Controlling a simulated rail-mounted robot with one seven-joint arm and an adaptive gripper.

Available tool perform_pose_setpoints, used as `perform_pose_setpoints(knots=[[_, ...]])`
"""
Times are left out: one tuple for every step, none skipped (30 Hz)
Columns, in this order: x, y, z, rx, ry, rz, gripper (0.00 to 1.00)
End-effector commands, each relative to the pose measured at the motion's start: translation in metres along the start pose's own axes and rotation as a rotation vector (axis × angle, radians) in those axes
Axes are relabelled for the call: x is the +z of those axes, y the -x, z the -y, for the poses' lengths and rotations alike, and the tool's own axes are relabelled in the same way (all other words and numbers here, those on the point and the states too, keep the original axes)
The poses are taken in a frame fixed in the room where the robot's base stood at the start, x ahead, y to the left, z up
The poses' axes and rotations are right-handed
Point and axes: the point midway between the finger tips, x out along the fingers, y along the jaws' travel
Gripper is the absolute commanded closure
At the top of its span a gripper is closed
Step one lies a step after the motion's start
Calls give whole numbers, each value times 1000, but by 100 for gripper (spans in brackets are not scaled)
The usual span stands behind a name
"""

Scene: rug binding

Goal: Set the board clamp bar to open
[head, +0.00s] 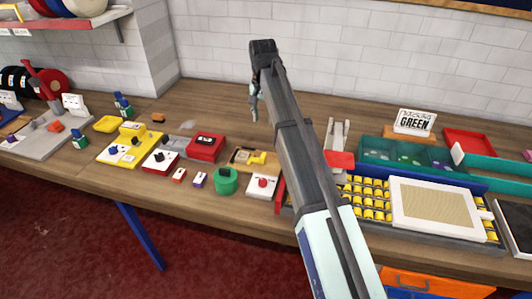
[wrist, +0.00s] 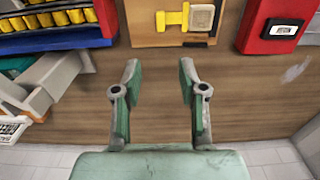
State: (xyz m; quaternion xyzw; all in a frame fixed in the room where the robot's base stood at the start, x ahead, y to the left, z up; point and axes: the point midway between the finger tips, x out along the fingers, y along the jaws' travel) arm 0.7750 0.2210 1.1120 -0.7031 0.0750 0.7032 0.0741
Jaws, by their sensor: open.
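A small wooden board (head: 238,160) with a yellow bar (head: 256,157) on it lies on the bench, left of my arm; I take this bar for the board clamp bar. In the wrist view the yellow bar (wrist: 172,18) lies across the board (wrist: 142,28) at the top edge, with a pale square block at its right end. How the bar is set cannot be told. My gripper (head: 254,108) is open and empty. In the wrist view its fingers (wrist: 158,85) point toward the board, apart from it, with bare bench between them.
A red box (head: 205,147) stands left of the board; it also shows in the wrist view (wrist: 272,28). A green round part (head: 225,182) and a white block with a red knob (head: 262,185) sit in front. Bare bench lies behind the board.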

Motion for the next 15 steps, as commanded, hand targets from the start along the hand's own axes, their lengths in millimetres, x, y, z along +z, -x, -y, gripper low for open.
perform_pose_setpoints(knots=[[0,-3,-1,2,-2,1,58],[1,-6,-1,2,-2,1,58],[1,-10,-1,2,-1,2,58],[1,-13,-1,2,-1,2,58],[1,-17,-1,1,0,2,58],[2,-24,-1,1,0,2,58],[2,-29,-1,1,1,3,58],[2,-34,-1,1,1,3,58],[2,-41,0,1,1,3,58],[2,-47,-1,1,1,3,58],[2,-53,-1,1,2,3,58],[2,-61,0,1,2,3,58],[2,-67,0,1,2,3,58],[2,-72,0,1,2,3,58],[2,-80,0,0,2,3,58]])
